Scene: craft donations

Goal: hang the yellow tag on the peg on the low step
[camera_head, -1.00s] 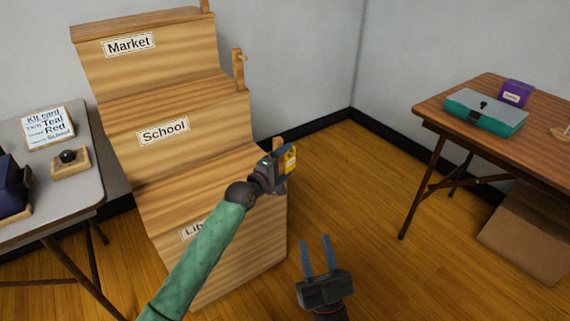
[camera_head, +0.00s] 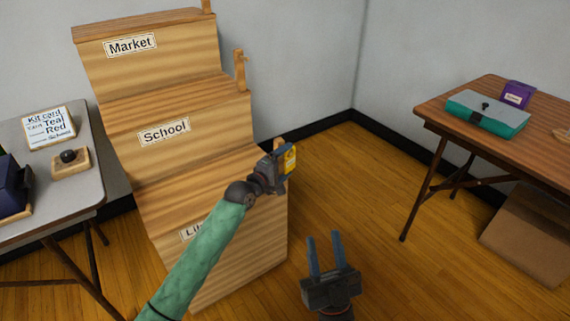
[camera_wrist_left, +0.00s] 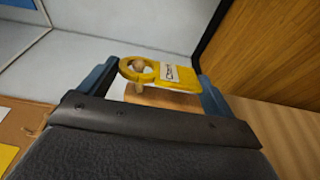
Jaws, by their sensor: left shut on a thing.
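The yellow tag (camera_head: 290,159) is held by my left gripper (camera_head: 283,164) at the right end of the low step (camera_head: 190,182). The left wrist view shows the tag (camera_wrist_left: 180,75) between the fingers of my left gripper (camera_wrist_left: 155,88), with its ring toward the left. The wooden peg (camera_wrist_left: 139,88) lines up with the ring, and wood shows inside the ring's opening. I cannot tell whether the ring is around the peg or only in front of it. In the head view the peg's post (camera_head: 278,144) is mostly hidden behind the gripper. My right gripper (camera_head: 325,253) is open and empty, low over the floor.
The stepped wooden stand has higher steps labelled School (camera_head: 164,131) and Market (camera_head: 130,45), with another post (camera_head: 239,68) on the School step. A grey table (camera_head: 95,190) stands left. A brown table (camera_head: 440,117) with a teal box (camera_head: 487,113) stands right.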

